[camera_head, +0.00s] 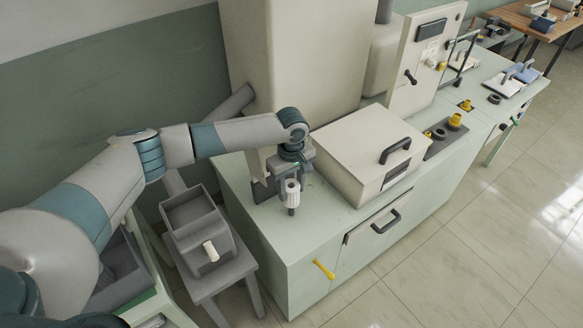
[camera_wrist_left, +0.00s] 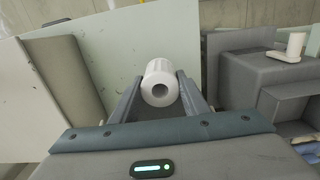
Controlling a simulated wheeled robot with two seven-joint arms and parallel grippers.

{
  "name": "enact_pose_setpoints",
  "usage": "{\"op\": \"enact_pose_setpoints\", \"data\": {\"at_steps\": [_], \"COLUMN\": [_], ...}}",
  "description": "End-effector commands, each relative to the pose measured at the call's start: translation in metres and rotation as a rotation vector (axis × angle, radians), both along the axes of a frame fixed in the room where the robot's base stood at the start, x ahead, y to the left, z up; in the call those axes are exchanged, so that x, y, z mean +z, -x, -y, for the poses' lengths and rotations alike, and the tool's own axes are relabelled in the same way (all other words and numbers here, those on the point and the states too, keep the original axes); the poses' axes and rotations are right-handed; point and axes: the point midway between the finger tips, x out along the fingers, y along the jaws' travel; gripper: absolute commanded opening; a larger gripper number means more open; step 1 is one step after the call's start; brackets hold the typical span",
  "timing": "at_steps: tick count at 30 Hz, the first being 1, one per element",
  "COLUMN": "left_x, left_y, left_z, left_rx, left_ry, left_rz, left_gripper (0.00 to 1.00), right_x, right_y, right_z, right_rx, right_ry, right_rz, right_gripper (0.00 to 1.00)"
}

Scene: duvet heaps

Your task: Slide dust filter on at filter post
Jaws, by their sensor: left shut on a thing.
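The dust filter (camera_head: 292,187) is a white ribbed cylinder. It is upright in the head view, at the near left part of the pale green bench top. My left gripper (camera_head: 291,182) is shut on it from above. In the left wrist view the filter (camera_wrist_left: 161,80) sits between the two grey fingers, with its round end hole facing the camera. A short dark stub (camera_head: 291,210) shows right below the filter; it may be the filter post. I cannot tell whether the filter is around it or only above it. My right gripper is not in view.
A cream box with a dark handle (camera_head: 360,150) stands right of the filter. A tall cream cabinet (camera_head: 290,50) rises behind. A grey bin (camera_head: 190,212) with a white knob stands on a stool at left. Yellow fittings (camera_head: 455,121) are farther right on the bench.

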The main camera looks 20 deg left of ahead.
Motion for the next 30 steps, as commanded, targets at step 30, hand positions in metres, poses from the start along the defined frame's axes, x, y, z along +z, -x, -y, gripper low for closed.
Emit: {"op": "enact_pose_setpoints", "data": {"at_steps": [30], "left_x": [0.005], "left_y": [-0.021], "left_z": [-0.006], "left_rx": [0.079], "left_ry": [-0.001], "left_rz": [-0.002], "left_gripper": [0.18], "right_x": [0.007], "right_y": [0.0], "right_z": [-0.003], "right_rx": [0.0], "right_ry": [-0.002], "right_rz": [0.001], "right_gripper": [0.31]}}
